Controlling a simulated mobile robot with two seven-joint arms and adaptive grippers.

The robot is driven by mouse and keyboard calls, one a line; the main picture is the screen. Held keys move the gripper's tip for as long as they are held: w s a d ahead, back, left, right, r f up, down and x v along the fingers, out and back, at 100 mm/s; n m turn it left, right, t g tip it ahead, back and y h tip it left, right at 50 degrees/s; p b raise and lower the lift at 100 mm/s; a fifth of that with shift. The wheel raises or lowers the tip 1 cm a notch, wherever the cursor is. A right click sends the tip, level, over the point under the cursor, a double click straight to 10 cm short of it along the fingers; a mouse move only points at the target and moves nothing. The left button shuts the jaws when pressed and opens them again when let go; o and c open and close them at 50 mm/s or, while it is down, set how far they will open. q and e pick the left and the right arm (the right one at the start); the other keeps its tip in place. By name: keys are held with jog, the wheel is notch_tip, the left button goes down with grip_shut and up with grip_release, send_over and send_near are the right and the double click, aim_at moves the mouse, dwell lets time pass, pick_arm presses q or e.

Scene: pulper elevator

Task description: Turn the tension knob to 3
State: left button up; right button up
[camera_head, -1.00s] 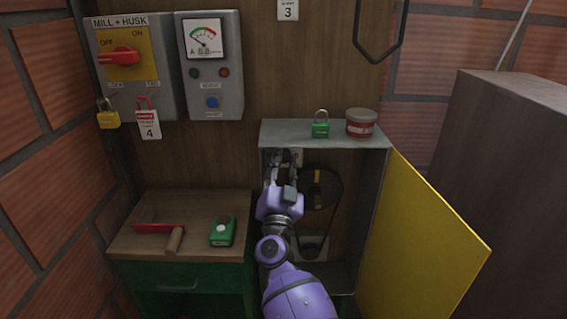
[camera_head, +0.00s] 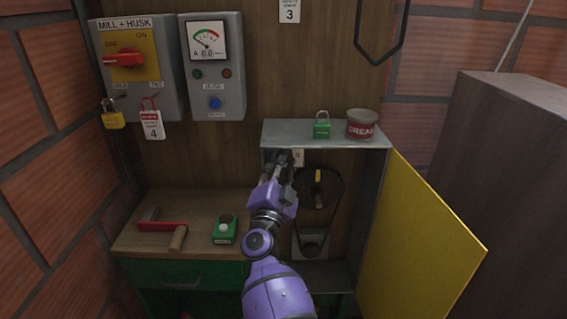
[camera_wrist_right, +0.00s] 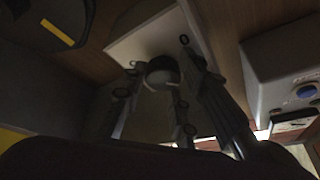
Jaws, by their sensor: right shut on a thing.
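The tension knob shows in the right wrist view as a dark round knob (camera_wrist_right: 161,68) on a pale plate (camera_wrist_right: 150,35). In the head view the knob is hidden behind my right gripper (camera_head: 279,163), and only a bit of the pale plate (camera_head: 298,157) shows beside it. My right gripper reaches into the upper left of the open cabinet (camera_head: 372,205). In the wrist view its fingers (camera_wrist_right: 160,85) are closed around the knob. Any scale or numbers at the knob are too dark to read. My left gripper is out of view.
A belt on a pulley (camera_head: 340,190) sits inside the cabinet, right of my gripper. The yellow door (camera_head: 425,225) stands open to the right. A green padlock (camera_head: 321,128) and a grease tin (camera_head: 361,126) stand on top. A workbench (camera_head: 150,205) is at left.

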jog(key=shift+d+f+m, duration=0.2)
jog(key=shift+d+m, duration=0.15)
jog(key=shift+m, duration=0.05)
grip_shut()
jog(key=shift+f+h, duration=0.15)
jog(key=shift+h, duration=0.25)
dwell(0.6)
jog(key=o, duration=1)
grip_release()
jog(key=shift+d, duration=0.1)
jog(key=shift+r, duration=0.2)
jog(key=shift+s+f, duration=0.1)
jog(key=shift+f, duration=0.05)
